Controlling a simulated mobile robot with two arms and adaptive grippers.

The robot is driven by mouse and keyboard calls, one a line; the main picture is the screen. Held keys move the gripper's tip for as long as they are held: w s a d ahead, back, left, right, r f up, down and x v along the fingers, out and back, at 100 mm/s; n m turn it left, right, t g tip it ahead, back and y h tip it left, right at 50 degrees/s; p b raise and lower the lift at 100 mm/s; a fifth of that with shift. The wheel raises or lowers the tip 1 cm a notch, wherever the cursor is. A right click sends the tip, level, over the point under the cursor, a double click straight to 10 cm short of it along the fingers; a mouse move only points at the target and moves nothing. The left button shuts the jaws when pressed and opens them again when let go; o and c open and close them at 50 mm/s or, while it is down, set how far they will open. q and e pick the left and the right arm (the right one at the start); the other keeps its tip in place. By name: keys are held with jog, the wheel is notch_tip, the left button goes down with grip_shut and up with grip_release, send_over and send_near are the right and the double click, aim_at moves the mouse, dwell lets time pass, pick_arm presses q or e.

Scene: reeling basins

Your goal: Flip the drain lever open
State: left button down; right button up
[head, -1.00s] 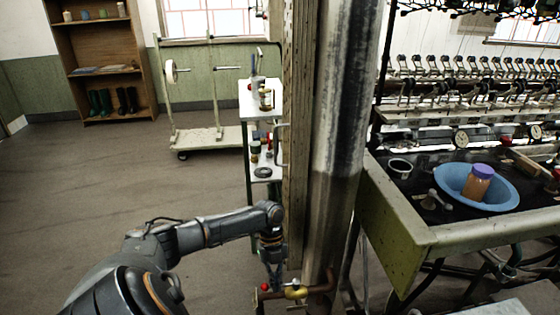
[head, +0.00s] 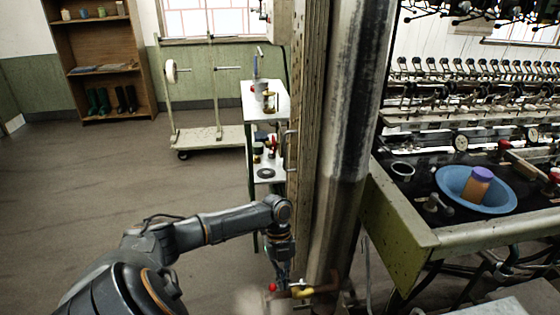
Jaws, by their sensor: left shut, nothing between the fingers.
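A pipe with a brass valve (head: 303,293) runs low across the foot of the thick worn metal column. A red knob (head: 272,287) shows at the left end of this fitting. I cannot clearly make out the drain lever or its angle. My left gripper (head: 281,281) points down right beside the red knob and the valve. It is shut with nothing held, and I cannot tell whether it touches the fitting. A hazy pale patch (head: 257,301) hangs just below and left of the knob. My right gripper is out of view.
The column (head: 345,130) and a wooden post (head: 308,120) stand close to my left gripper. A reeling bench (head: 400,215) with a blue basin (head: 453,190) is at right. A white shelf stand (head: 262,100) and a trolley (head: 205,138) stand behind. The left floor is clear.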

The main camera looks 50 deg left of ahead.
pick_arm(q)
jog(key=v, duration=0.5)
jog(key=shift+w+d+r, duration=0.1)
jog(key=shift+w+r, duration=0.05)
jog(key=shift+w, duration=0.2)
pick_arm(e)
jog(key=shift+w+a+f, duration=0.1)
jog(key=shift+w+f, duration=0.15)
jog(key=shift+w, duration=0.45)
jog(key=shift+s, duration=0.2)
